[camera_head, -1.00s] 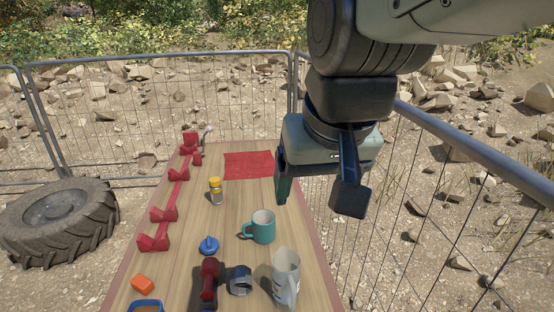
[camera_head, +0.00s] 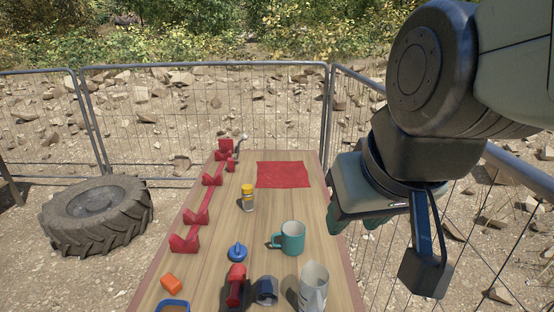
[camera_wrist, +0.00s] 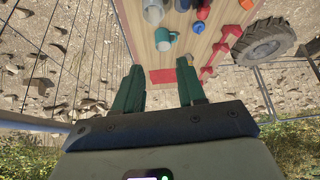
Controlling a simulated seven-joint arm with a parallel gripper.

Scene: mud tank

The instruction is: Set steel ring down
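A short dark grey ring-like cylinder (camera_head: 266,291), which looks like the steel ring, rests on the wooden table (camera_head: 215,262). It sits between a red object with a dark base (camera_head: 236,286) and a pale jug (camera_head: 313,288). It also shows at the top edge of the wrist view (camera_wrist: 183,5), partly cut off. My gripper (camera_head: 350,224) hangs by the table's right edge, above and apart from the ring. In the wrist view its two green fingers (camera_wrist: 161,82) are spread with nothing between them.
A teal mug (camera_head: 292,238), a blue knobbed object (camera_head: 237,252), a yellow-lidded jar (camera_head: 248,198) and an orange block (camera_head: 171,281) stand nearby. Red brackets (camera_head: 196,217) line the left edge. A red cloth (camera_head: 283,175) lies at the far end. Metal fencing (camera_head: 210,110) surrounds the table.

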